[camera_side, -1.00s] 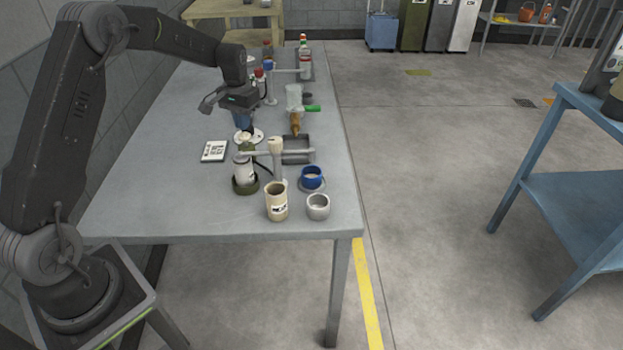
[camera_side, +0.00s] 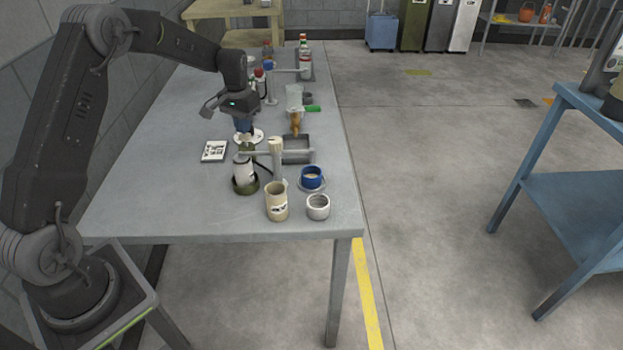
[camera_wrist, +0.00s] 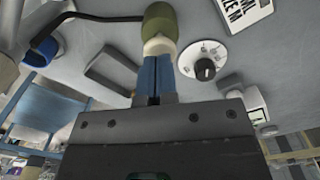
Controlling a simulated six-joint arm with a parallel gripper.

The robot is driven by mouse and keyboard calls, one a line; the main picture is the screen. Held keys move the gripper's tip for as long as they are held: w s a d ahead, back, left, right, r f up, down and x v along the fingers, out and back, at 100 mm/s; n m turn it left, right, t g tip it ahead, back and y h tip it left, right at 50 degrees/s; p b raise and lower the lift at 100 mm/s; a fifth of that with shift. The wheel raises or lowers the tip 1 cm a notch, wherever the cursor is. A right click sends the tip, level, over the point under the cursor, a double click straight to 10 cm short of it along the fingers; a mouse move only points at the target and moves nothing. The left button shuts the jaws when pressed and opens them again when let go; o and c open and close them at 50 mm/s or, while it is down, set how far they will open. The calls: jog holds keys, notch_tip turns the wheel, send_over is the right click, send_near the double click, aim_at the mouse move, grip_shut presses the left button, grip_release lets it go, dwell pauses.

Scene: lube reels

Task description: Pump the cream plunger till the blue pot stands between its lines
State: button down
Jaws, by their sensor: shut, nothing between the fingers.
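The cream plunger (camera_side: 276,145) tops a grey post on the near pump. A horizontal arm runs from the post to a spout over the blue pot (camera_side: 312,176), which also shows in the wrist view (camera_wrist: 41,51). The pot sits on a round base; something pale is inside, but its lines cannot be read. My gripper (camera_side: 245,138) is shut and empty, left of and behind the plunger, above the near bottle.
A cream cup (camera_side: 276,203) and a white pot (camera_side: 318,207) stand in front. A grey tray (camera_side: 296,143), a white dial disc (camera_wrist: 203,61) and a printed card (camera_side: 214,151) lie nearby. The front-left table is clear.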

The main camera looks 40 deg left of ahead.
jog(key=shift+f, duration=1.7)
jog(key=shift+r, duration=3.85)
